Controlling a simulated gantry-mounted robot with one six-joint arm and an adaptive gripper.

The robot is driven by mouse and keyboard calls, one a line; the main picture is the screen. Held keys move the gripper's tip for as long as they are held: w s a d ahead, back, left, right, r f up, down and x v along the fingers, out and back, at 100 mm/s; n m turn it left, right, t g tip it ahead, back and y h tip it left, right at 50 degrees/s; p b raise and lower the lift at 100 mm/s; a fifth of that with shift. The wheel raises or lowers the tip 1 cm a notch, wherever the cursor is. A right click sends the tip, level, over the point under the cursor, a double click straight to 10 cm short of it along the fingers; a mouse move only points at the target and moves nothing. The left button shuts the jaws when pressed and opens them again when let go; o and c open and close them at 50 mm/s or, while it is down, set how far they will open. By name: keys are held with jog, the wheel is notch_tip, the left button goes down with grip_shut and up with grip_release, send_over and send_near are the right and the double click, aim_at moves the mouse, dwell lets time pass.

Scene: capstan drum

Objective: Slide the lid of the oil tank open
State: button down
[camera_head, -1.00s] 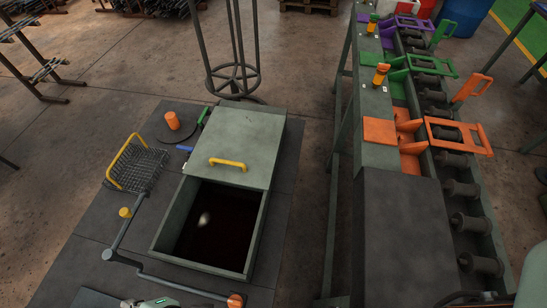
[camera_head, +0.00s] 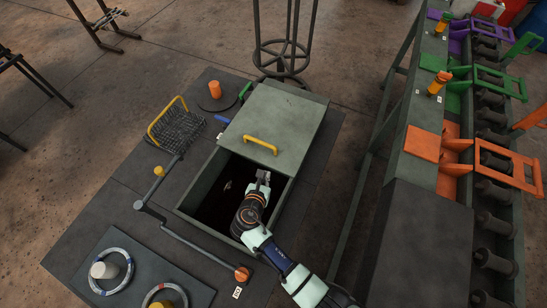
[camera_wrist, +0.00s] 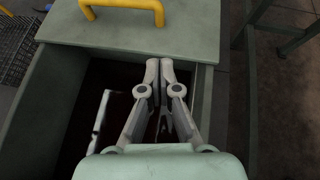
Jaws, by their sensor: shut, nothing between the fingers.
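The oil tank (camera_head: 190,205) is a grey-green box on a dark platform. Its flat lid (camera_head: 285,118) covers the rear part, and the front part is uncovered, showing a dark interior. A yellow handle (camera_head: 261,144) stands on the lid near its front edge; it also shows at the top of the wrist view (camera_wrist: 122,8). My gripper (camera_head: 264,175) is over the uncovered part, just in front of the lid's edge and to the right of the handle. In the wrist view its fingers (camera_wrist: 160,62) are together and empty, apart from the handle.
A wire basket (camera_head: 178,130) with a yellow handle stands left of the tank. A crank-like bar (camera_head: 200,245) runs along the tank's front. An orange cylinder (camera_head: 215,89) is behind left. A long bench (camera_head: 420,180) with colored levers stands right, across a floor gap.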

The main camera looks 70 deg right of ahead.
jog(key=b, duration=0.9)
send_near(275, 152)
jog(key=f, duration=0.1)
jog(key=d+f, duration=0.1)
jog(key=f, duration=0.1)
jog(key=d+f, duration=0.1)
jog(key=shift+d+f, duration=0.15)
jog(key=shift+f, duration=0.15)
jog(key=d, duration=0.1)
jog(key=d+b, duration=0.1)
jog(key=shift+w+d+r, duration=0.2)
jog(key=shift+d+r, duration=0.35)
jog(key=shift+d, duration=0.2)
jog(key=d, duration=0.4)
jog(key=shift+s+d, duration=0.15)
jog(key=shift+d, duration=0.25)
jog(key=shift+a, duration=0.1)
jog(key=shift+p, duration=0.3)
jog(key=a+f+p+v, duration=0.1)
jog(key=p+v, duration=0.7)
jog(key=v, duration=0.5)
jog(key=shift+s+a, duration=0.15)
